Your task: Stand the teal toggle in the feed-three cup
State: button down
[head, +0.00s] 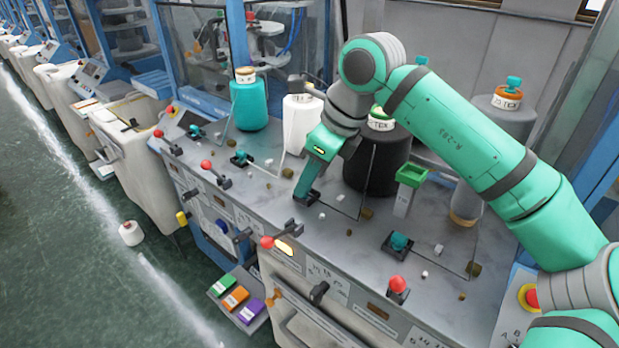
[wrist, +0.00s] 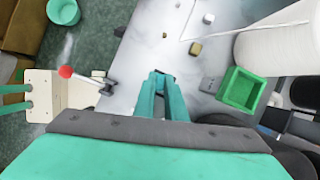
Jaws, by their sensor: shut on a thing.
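My gripper (head: 306,190) points down at the dark square feed-three cup (head: 308,199) on the grey machine top. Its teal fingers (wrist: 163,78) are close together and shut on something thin. The held teal toggle is mostly hidden between the fingers, and I cannot tell it apart from them. The fingertips are at or just above the cup, and I cannot tell whether the toggle touches it. In the wrist view only a small dark part of the cup (wrist: 166,73) shows beyond the fingertips.
Similar teal toggles stand in dark cups at left (head: 240,158) and right (head: 399,241). A green box on a post (head: 411,174), a black cone (head: 376,165) and a white cone (head: 300,125) stand close by. A red-knobbed lever (head: 267,242) sticks out at the front edge.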

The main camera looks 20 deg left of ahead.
jog(key=shift+d+f, duration=0.25)
jog(key=c, duration=1.7)
grip_release()
jog(key=shift+w+f, duration=0.1)
jog(key=shift+w, duration=0.1)
jog(key=shift+d, duration=0.2)
jog(key=shift+a, duration=0.1)
